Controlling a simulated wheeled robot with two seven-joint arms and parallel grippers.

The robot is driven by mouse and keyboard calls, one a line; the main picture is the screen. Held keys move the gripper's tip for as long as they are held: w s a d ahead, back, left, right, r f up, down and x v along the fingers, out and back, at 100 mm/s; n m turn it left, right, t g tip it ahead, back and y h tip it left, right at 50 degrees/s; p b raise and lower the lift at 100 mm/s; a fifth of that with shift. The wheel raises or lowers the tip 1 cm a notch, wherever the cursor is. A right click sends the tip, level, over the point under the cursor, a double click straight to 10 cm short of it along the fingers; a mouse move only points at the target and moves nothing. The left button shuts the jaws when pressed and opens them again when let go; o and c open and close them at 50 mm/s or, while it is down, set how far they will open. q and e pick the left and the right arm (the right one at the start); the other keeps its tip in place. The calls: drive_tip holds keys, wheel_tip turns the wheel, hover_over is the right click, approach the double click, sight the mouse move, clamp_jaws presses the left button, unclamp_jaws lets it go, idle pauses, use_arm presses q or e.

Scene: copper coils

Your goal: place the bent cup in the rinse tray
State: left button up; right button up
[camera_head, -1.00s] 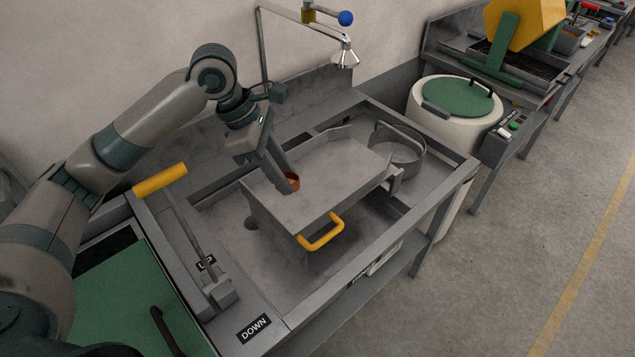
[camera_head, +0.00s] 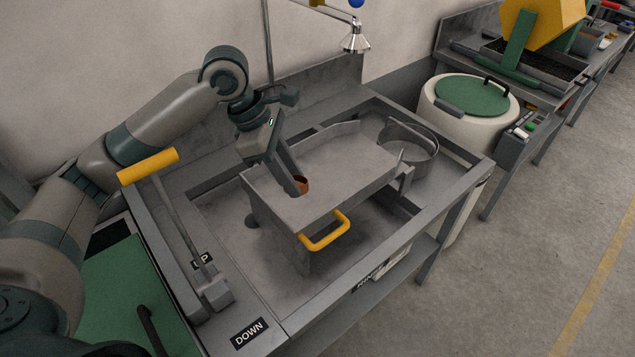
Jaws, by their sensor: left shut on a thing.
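The cup (camera_head: 303,185) is a small copper-brown piece at the tip of my left gripper (camera_head: 297,186). The gripper is shut on it, and the fingers hide most of it, so I cannot tell its bend. It is at the surface of a raised grey metal tray (camera_head: 335,170) with a yellow handle (camera_head: 326,232); whether it touches the tray is unclear. The tray stands inside a larger grey sink basin (camera_head: 350,262). A label on the basin's front is partly readable and seems to begin with "RIN". My right gripper is not in view.
A round wire-handled basket (camera_head: 410,152) sits at the basin's far right. A shower head (camera_head: 355,38) hangs above. A white drum with green lid (camera_head: 470,103) stands beyond.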

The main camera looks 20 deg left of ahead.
use_arm(q)
drive_tip(key=w+a+f+p, duration=0.1)
drive_tip(key=w+a+f, duration=0.1)
drive_tip(key=w, duration=0.1)
drive_tip(key=w+a+f, duration=0.2)
drive_tip(key=w+a, duration=0.1)
drive_tip(key=w+a+f+p, duration=0.1)
drive_tip(key=w+a+f, duration=0.1)
drive_tip(key=w+f, duration=0.1)
drive_tip(key=shift+a+p, duration=0.3)
drive_tip(key=shift+a, duration=0.05)
drive_tip(key=shift+s+f, duration=0.1)
drive_tip(key=shift+f, duration=0.3)
wheel_tip(320, 180, down, 3)
drive_tip(key=shift+r+p, duration=0.1)
drive_tip(key=shift+p, duration=0.65)
drive_tip(key=shift+f, duration=0.25)
